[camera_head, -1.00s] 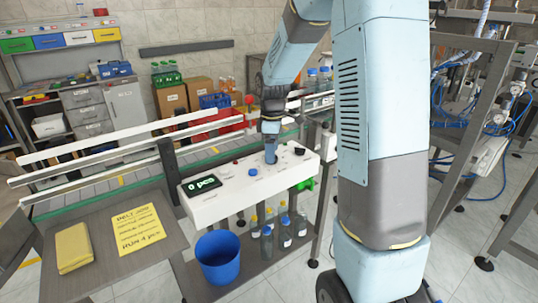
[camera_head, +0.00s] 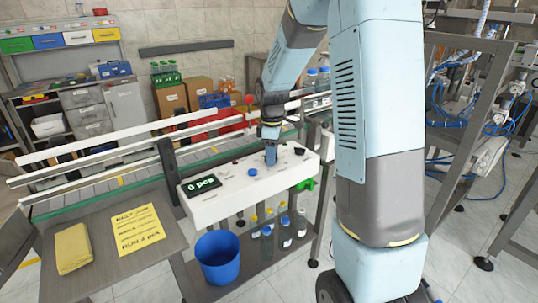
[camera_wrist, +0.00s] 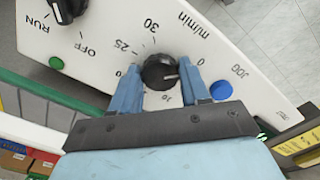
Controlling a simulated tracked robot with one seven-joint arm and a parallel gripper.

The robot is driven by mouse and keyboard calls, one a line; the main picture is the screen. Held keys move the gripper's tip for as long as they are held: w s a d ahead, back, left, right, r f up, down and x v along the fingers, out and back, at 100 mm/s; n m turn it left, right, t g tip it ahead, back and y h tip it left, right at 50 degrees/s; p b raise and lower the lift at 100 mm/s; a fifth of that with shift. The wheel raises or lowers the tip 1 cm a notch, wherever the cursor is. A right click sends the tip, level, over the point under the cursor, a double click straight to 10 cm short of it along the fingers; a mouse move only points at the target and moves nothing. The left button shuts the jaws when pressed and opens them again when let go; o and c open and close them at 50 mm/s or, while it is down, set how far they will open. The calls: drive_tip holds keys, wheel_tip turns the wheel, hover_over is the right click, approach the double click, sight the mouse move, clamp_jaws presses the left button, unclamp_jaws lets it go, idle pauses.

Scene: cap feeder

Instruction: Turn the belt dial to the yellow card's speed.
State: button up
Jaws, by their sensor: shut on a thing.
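My gripper (camera_wrist: 160,88) is shut on the dial, one finger on each side. In the head view my gripper (camera_head: 270,156) stands down on the white control panel (camera_head: 225,203) and hides the dial. The yellow card (camera_head: 138,229) lies on the grey table at left; its dark writing is too small to read surely.
A RUN/OFF knob (camera_wrist: 67,8), a green button (camera_wrist: 56,63) and a blue JOG button (camera_wrist: 221,90) are near the dial. The display (camera_head: 202,184) reads 0 pcs. A yellow folded item (camera_head: 73,248) lies beside the card. A blue bin (camera_head: 218,262) stands below.

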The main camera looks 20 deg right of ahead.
drive_tip(key=shift+c, duration=0.8)
drive_tip(key=shift+a, duration=0.5)
drive_tip(key=shift+s+d+f, duration=0.1)
drive_tip(key=shift+d, duration=0.25)
drive_tip(key=shift+c, duration=0.2)
drive_tip(key=shift+d+m, duration=0.1)
drive_tip(key=shift+m, duration=0.3)
drive_tip(key=m, duration=0.3)
drive_tip(key=shift+s+m, duration=0.15)
drive_tip(key=shift+m, duration=0.25)
drive_tip(key=m, duration=0.3)
drive_tip(key=shift+m, duration=0.4)
drive_tip(key=m, duration=0.5)
drive_tip(key=shift+m, duration=2.2)
